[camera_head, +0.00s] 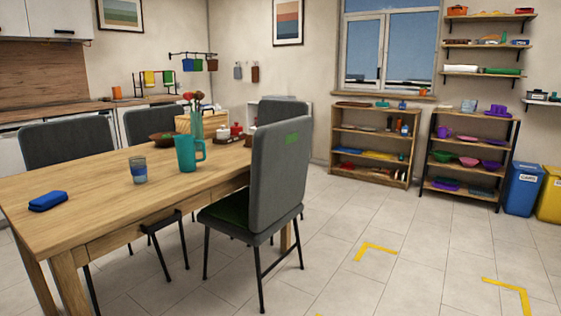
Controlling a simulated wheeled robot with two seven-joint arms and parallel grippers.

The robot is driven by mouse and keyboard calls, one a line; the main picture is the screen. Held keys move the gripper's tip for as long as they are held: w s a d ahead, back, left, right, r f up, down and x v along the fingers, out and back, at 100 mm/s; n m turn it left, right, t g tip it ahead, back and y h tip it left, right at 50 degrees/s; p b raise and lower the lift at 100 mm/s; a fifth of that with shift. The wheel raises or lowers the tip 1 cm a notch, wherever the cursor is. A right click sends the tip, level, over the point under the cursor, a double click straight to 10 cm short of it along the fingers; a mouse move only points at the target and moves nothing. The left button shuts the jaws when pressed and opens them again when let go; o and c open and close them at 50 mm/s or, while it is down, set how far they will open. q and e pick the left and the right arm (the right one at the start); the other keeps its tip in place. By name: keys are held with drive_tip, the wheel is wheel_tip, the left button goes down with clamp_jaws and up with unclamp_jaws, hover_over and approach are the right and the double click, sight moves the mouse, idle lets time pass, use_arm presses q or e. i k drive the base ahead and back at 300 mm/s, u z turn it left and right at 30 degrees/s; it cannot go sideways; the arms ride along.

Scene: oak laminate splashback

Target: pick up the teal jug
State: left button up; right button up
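The teal jug (186,154) stands upright on the wooden dining table (95,192), towards its right end. Its handle points to the right. A vase with flowers stands just behind it and partly overlaps it in the picture. Neither of my grippers shows in the head view.
A glass (138,170) stands left of the jug and a blue case (48,201) lies near the table's front left. A grey chair (278,178) stands at the table's right front side. More chairs stand behind the table. The tiled floor (400,240) at right is open.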

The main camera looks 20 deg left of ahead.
sight(185, 145)
drive_tip(key=z, duration=0.55)
drive_tip(key=i, duration=0.45)
drive_tip(key=u, duration=1.05)
drive_tip(key=i, duration=1.3)
drive_tip(key=u, duration=1.35)
